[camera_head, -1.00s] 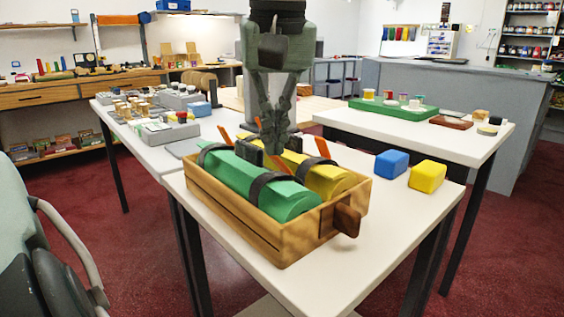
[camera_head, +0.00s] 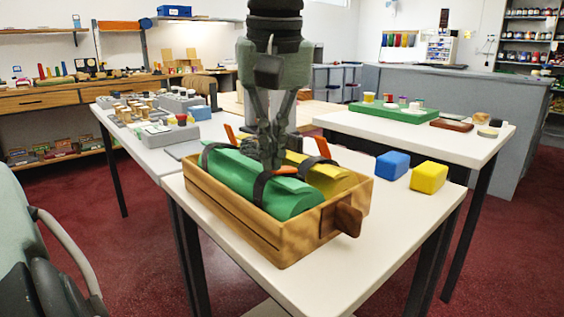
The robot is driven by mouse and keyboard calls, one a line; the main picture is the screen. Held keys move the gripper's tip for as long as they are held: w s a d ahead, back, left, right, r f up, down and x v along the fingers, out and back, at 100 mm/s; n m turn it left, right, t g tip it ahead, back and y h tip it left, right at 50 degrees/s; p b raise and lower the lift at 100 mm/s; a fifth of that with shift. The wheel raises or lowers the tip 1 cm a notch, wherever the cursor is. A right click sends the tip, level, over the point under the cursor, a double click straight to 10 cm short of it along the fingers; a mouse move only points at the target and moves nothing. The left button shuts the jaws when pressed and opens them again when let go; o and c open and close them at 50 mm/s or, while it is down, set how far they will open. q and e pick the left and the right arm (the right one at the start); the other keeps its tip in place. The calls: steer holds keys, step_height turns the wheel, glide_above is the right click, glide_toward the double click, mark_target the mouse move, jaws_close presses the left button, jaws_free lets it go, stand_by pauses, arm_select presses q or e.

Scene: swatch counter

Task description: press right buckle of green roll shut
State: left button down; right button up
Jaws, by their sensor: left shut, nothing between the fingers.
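A green roll (camera_head: 232,172) lies in a wooden crate (camera_head: 237,217) beside a yellow roll (camera_head: 330,182). Two dark straps cross the green roll, a left strap (camera_head: 206,154) and a right strap (camera_head: 262,186). An orange lever (camera_head: 230,134) stands up near the left strap. Another orange piece (camera_head: 284,170) lies low by the top of the right strap, partly hidden by my fingers. My left gripper (camera_head: 271,163) comes from above, shut and empty, its tips at or just above the right strap's top. I cannot tell whether they touch. My right gripper is not in view.
A raised orange lever (camera_head: 323,145) stands by the yellow roll. A wooden handle (camera_head: 348,219) sticks out of the crate's right end. A blue block (camera_head: 392,165) and a yellow block (camera_head: 428,177) sit on the white table to the right. The table's front is clear.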

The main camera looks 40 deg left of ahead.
arm_select(q)
step_height(320, 180, up, 8)
steer(key=p, duration=0.7)
steer(key=shift+p, duration=0.4)
stand_by(0.4)
